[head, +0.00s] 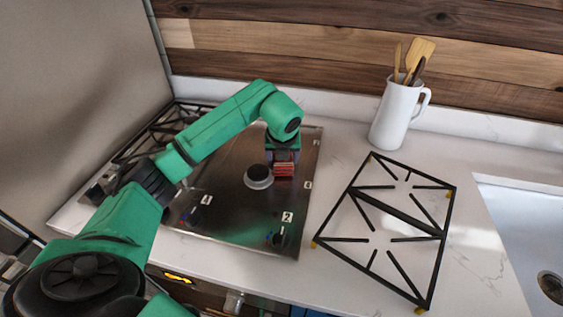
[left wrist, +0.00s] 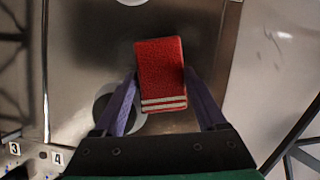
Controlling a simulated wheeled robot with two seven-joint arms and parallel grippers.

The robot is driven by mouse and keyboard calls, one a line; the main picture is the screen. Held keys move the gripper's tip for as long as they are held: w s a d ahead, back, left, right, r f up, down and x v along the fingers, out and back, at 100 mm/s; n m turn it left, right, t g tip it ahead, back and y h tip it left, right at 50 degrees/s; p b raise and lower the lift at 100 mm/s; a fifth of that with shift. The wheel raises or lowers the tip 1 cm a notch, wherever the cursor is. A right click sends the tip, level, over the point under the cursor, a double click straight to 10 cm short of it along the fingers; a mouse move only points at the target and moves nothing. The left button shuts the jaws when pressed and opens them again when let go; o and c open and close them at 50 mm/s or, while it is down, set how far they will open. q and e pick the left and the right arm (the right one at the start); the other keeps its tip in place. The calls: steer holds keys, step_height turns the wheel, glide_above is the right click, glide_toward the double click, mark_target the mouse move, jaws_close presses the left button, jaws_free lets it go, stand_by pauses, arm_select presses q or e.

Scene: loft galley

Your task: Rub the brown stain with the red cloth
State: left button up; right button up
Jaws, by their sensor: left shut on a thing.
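The red cloth (head: 284,169) is a small folded block with pale stripes along one edge. My left gripper (head: 284,160) is shut on it and points down over the steel cooktop (head: 225,200), right beside the dark burner cap. The left wrist view shows the cloth (left wrist: 160,68) between the two fingers (left wrist: 162,88). I cannot tell whether the cloth touches the steel. No brown stain can be made out in either view; the cloth, gripper or arm may hide it. My right gripper is not in view.
A round burner (head: 258,176) rises from the cooktop beside the cloth. A black grate (head: 388,232) lies on the white counter to the right. Another grate (head: 150,135) stays on the cooktop's left part. A white jug (head: 396,115) with utensils stands behind; a sink (head: 535,235) is far right.

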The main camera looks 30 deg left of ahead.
arm_select(q)
steer(key=shift+w+a, duration=0.25)
steer(key=shift+w, duration=0.95)
steer(key=shift+f+b, duration=0.25)
steer(key=shift+b, duration=0.05)
steer(key=shift+s, duration=0.45)
steer(key=shift+s+d+f, duration=0.1)
steer(key=shift+s+d, duration=0.2)
steer(key=shift+s, duration=0.4)
steer(key=shift+s+d+f, duration=0.1)
steer(key=shift+s+d, duration=0.2)
steer(key=shift+s, duration=0.4)
